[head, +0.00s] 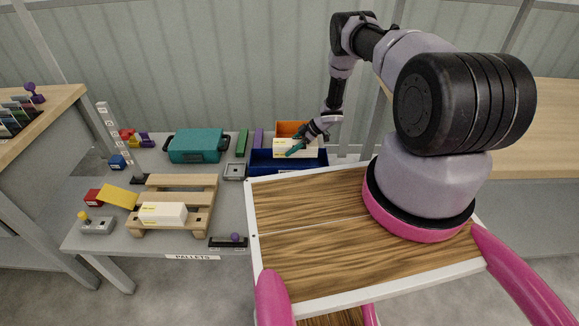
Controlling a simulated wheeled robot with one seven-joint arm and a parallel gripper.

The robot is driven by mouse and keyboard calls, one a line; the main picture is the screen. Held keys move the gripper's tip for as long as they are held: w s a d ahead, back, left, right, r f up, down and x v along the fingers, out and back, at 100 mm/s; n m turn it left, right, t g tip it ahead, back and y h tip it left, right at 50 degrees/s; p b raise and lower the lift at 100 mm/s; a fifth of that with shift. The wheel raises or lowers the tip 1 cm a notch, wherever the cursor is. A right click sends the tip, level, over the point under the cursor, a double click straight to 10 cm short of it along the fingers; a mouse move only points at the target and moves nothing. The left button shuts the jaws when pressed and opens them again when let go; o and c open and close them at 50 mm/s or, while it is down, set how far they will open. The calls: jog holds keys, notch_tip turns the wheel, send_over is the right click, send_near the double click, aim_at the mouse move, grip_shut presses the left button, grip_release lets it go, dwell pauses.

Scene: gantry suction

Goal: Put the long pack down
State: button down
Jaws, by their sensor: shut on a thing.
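A long cream-white pack (283,155) with a yellow mark is at the dark blue bin (265,168) at the back right of the grey table. The pack lies roughly level over the bin's far part. I cannot tell whether it touches the bin floor. A second cream-white pack (162,213) lies on the wooden pallet (185,182) at the left.
An orange bin (288,128) stands behind the blue bin. A teal case (198,147), green and purple bars and a small grey tray (234,171) stand to its left. An upright perforated post (118,141) stands farther left. My wood-topped deck fills the front right.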

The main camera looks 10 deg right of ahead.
notch_tip(320, 180, down, 8)
jog(key=shift+f, duration=0.25)
